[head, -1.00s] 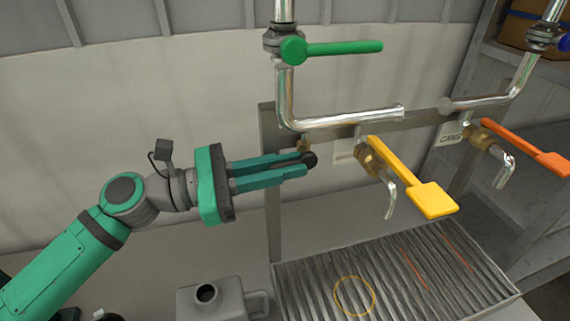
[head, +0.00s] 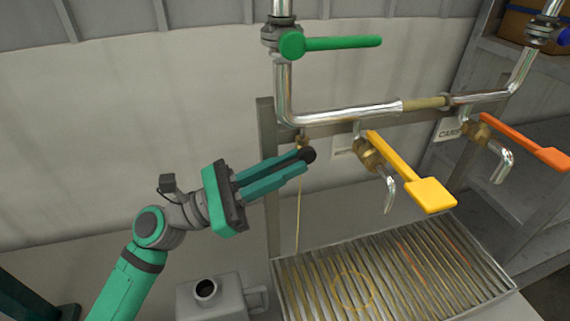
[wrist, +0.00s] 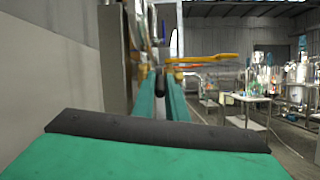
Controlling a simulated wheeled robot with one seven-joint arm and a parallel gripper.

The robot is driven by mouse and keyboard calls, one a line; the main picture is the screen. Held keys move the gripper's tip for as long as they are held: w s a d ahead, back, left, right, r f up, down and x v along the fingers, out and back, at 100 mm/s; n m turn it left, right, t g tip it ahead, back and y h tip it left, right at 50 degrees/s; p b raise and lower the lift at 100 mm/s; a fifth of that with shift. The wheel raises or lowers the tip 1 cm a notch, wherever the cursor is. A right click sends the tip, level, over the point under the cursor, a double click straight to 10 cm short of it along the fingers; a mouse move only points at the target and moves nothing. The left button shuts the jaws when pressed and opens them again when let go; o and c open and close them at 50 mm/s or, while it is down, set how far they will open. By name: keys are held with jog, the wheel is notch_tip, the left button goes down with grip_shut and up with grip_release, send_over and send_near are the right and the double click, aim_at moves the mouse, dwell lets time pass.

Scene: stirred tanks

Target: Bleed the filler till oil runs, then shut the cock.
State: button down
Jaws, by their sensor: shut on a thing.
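My gripper (head: 301,161) is shut on the black knob (head: 308,155) of the small brass bleed cock (head: 302,141) under the left pipe. The knob also shows between the fingers in the wrist view (wrist: 161,84). A thin yellowish stream of oil (head: 298,210) runs from the cock down to the slatted drip tray (head: 390,270). The tan section (head: 424,104) in the horizontal pipe looks filled. The yellow lever (head: 405,172) sits on a brass valve with a bent spout (head: 389,195) below. The green lever (head: 340,43) points right on the upper pipe.
An orange lever (head: 525,148) and second spout (head: 503,165) are at the right. A grey can (head: 215,298) with an open neck stands left of the tray. A yellow ring (head: 353,291) marks the tray. A grey post (head: 268,180) stands behind the fingers.

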dwell(0.4)
jog(key=c, duration=2)
grip_release()
jog(key=shift+c, duration=0.2)
